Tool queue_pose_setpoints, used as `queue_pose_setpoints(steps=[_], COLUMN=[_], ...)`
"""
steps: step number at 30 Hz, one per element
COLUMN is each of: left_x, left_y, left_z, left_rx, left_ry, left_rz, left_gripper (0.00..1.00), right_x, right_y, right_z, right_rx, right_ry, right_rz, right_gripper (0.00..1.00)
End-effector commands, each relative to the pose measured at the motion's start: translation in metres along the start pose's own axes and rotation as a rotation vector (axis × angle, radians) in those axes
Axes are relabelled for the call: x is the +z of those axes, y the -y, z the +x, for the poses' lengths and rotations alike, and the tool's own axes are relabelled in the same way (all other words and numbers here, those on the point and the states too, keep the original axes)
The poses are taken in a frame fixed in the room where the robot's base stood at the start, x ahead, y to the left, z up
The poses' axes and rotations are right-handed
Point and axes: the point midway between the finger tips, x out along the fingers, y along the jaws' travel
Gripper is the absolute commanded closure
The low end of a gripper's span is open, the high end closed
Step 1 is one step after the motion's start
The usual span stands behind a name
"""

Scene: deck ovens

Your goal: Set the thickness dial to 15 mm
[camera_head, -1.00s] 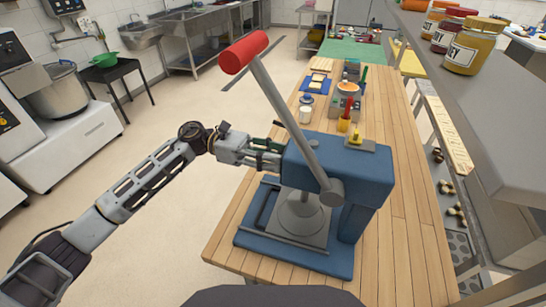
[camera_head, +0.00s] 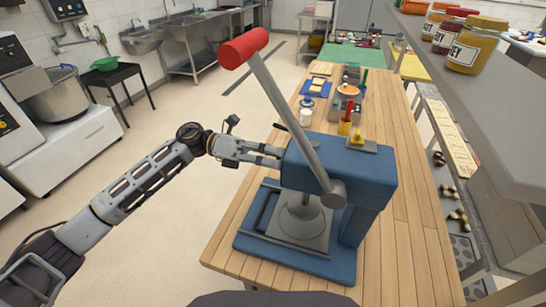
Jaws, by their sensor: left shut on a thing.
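The blue press (camera_head: 370,175) stands on the wooden table, with a round grey plate under its head and a long lever with a red grip (camera_head: 244,48) leaning up and left. My left gripper (camera_head: 279,157) comes in from the left and reaches the left end of the press head. Its fingers are shut on a small part there, taken to be the thickness dial. The dial's face and its marks are hidden or too small to read. A small yellow piece (camera_head: 357,137) sits on a grey plate on top of the head. My right gripper is out of view.
Behind the press, the table (camera_head: 400,235) holds a white cup (camera_head: 306,117), a red-and-yellow bottle (camera_head: 345,122) and a grey container of tools. A shelf with jars (camera_head: 476,45) overhangs the right side. The floor left of the table is clear.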

Motion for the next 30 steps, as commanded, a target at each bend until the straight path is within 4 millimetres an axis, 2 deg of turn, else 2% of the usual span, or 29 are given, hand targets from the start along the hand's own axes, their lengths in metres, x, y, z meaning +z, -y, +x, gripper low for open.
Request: queue_pose_setpoints(steps=[6, 14, 28, 29, 30], left_x=[0.001, 0.001, 0.001, 0.001, 0.001], left_y=[0.001, 0.001, 0.0, 0.0, 0.0], left_z=[0.0, 0.0, 0.0, 0.0, 0.0], left_rx=[0.0, 0.0, 0.001, 0.001, 0.001], left_ry=[0.001, 0.001, 0.001, 0.001, 0.001], left_rz=[-0.134, -0.219, -0.234, -0.234, -0.234], left_gripper=[0.9, 0.9, 0.9, 0.63, 0.58], right_x=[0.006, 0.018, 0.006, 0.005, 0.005], right_y=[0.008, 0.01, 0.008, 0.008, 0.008], right_z=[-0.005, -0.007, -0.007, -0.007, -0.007], right_rx=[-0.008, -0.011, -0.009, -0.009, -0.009], right_ry=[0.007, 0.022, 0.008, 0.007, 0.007], right_rz=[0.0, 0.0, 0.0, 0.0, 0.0], right_gripper=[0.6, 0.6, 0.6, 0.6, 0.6])
